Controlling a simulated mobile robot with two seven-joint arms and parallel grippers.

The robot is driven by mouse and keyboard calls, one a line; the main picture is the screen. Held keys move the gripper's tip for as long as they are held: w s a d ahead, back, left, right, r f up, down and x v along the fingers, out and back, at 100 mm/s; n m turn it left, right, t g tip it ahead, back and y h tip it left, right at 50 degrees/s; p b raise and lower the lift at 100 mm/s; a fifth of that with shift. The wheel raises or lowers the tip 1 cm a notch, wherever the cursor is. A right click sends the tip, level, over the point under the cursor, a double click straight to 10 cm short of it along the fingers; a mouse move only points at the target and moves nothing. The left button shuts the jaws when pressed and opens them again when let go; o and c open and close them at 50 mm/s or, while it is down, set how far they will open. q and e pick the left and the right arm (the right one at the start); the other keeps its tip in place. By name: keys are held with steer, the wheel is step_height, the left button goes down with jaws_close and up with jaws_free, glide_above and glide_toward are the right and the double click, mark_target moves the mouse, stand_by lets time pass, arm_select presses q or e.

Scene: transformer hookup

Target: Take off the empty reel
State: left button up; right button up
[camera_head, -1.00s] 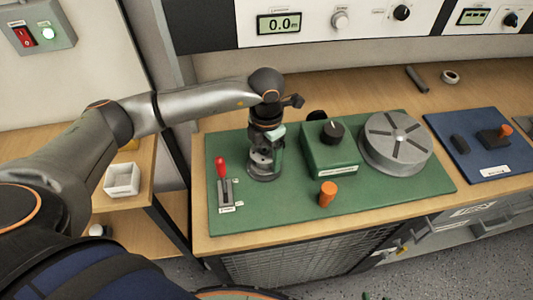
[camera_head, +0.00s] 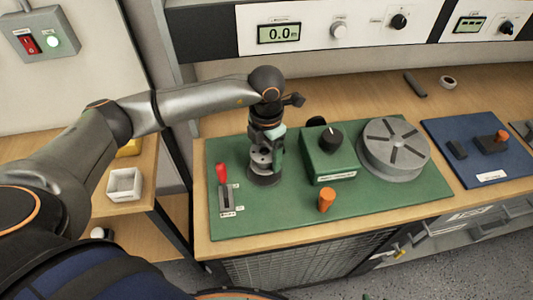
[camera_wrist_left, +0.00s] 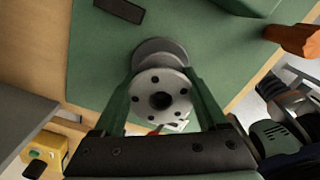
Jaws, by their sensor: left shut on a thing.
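The empty reel (camera_head: 265,177) is a small grey spool standing upright near the left part of the green board (camera_head: 290,210). In the left wrist view the reel (camera_wrist_left: 160,95) shows its near flange with a dark centre hole and several small holes, and part of its far flange. My left gripper (camera_head: 265,150) points down over the reel. In the left wrist view its two green fingers (camera_wrist_left: 162,75) are shut on the reel, one on each side. Whatever holds the reel from below is hidden. My right gripper is not in view.
Right of the reel stand a green box with a black knob (camera_head: 331,150) and a large grey slotted disc (camera_head: 393,145). A red-handled lever (camera_head: 223,174) is close on the left, an orange peg (camera_head: 326,199) in front. A white tray (camera_head: 124,184) sits farther left.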

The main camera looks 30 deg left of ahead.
arm_select(q)
steer(key=shift+r+p, duration=1.35)
steer(key=shift+r, duration=1.15)
steer(key=shift+r, duration=0.1)
steer(key=shift+r, duration=2.4)
